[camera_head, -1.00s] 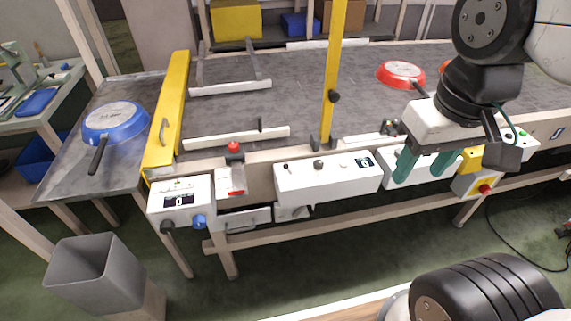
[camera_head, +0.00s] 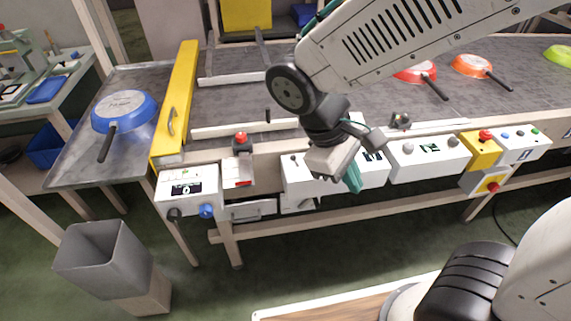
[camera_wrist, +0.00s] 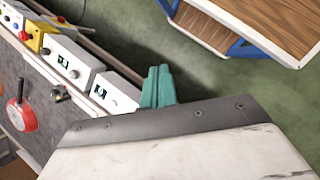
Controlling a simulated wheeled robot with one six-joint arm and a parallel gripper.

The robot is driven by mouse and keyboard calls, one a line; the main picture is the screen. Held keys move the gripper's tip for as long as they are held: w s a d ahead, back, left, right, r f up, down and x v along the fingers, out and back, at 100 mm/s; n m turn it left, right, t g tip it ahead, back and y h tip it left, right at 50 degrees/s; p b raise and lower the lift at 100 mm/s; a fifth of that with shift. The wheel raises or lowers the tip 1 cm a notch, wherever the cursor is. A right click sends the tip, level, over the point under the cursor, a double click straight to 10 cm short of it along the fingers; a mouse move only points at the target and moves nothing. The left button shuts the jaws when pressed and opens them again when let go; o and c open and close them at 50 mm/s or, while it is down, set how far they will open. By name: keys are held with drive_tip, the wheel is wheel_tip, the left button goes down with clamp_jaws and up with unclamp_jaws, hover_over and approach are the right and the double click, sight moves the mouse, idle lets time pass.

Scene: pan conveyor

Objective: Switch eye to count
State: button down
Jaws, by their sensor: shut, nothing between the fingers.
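My gripper (camera_head: 353,181) hangs in front of the white control box (camera_head: 298,181) on the conveyor's front, teal fingers pointing down. It covers the middle of that box; a small dark knob (camera_head: 293,159) shows at its left. In the wrist view the fingers of my gripper (camera_wrist: 158,86) are together and empty, beside the end of a white box (camera_wrist: 117,92) with a small display (camera_wrist: 100,91). No label reading eye or count is legible. Whether the fingers touch the box cannot be told.
A white box (camera_head: 428,158) with display and knobs and a yellow stop-button box (camera_head: 482,150) stand right. At left are a counter box (camera_head: 187,190) and a red button (camera_head: 241,138). A blue pan (camera_head: 124,108), red pan (camera_head: 415,72) and orange pan (camera_head: 472,65) lie above.

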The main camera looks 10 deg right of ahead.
drive_tip(key=w+a+f+n+t+h, duration=0.2)
drive_tip(key=w+a+f+n+t, duration=0.3)
drive_tip(key=w+a+f+n, duration=0.1)
drive_tip(key=w+a+f+n+t+h, duration=0.2)
drive_tip(key=w+a+f+n+t, duration=0.4)
drive_tip(key=a+n, duration=0.5)
wheel_tip(320, 180, down, 2)
drive_tip(key=shift+w+a+n+t, duration=0.25)
drive_tip(key=shift+n+t, duration=0.05)
drive_tip(key=shift+n, duration=0.5)
approach(295, 161)
wheel_tip(295, 161, down, 3)
drive_tip(key=w+d, duration=0.2)
drive_tip(key=w, duration=0.1)
drive_tip(key=shift+w+d+r, duration=0.15)
drive_tip(key=shift+w+d, duration=0.05)
drive_tip(key=shift+w, duration=0.05)
drive_tip(key=shift+w+d+r, duration=0.1)
drive_tip(key=shift+w+d, duration=0.15)
drive_tip(key=shift+w, duration=0.05)
